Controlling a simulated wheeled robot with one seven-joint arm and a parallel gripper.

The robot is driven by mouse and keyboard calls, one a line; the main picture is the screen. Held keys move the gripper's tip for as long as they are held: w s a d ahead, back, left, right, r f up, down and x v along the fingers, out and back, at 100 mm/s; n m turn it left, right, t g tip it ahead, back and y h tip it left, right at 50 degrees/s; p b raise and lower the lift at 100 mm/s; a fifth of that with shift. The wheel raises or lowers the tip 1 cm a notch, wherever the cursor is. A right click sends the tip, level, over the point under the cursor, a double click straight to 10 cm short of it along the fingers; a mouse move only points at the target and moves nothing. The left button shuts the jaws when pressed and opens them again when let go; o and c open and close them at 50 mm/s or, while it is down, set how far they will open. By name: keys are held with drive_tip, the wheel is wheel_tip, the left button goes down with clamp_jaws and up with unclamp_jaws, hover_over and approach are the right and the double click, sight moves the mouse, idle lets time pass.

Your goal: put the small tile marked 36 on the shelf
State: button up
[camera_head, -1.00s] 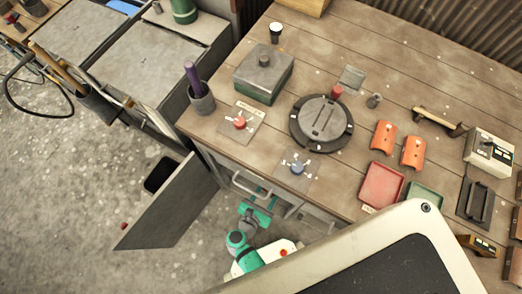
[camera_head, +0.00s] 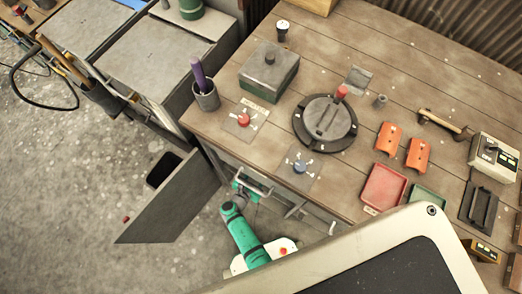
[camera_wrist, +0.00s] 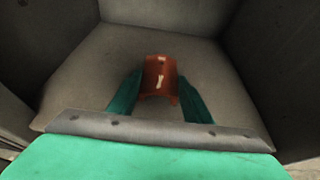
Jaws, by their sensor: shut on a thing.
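My gripper (camera_wrist: 158,84) is shut on a small curved orange-red tile (camera_wrist: 160,72), with one teal finger on each side. The tile has pale marks, too small to read as a number. In the wrist view the tile is over a bare grey panel (camera_wrist: 85,75) with grey walls around it; I cannot tell whether it touches the panel. In the head view my gripper (camera_head: 250,184) is at the open front under the bench top, and the tile cannot be made out there.
An open grey door (camera_head: 170,205) stands left of my arm. Handles (camera_head: 295,210) stick out along the bench front at right. On the bench (camera_head: 225,140) are two orange tiles (camera_head: 389,137), a red tray (camera_head: 383,188), a round dial plate (camera_head: 325,119) and a lidded box (camera_head: 268,72).

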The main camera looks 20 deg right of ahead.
drive_tip(key=shift+f, duration=0.85)
drive_tip(key=shift+f, duration=0.1)
drive_tip(key=o, duration=1.2)
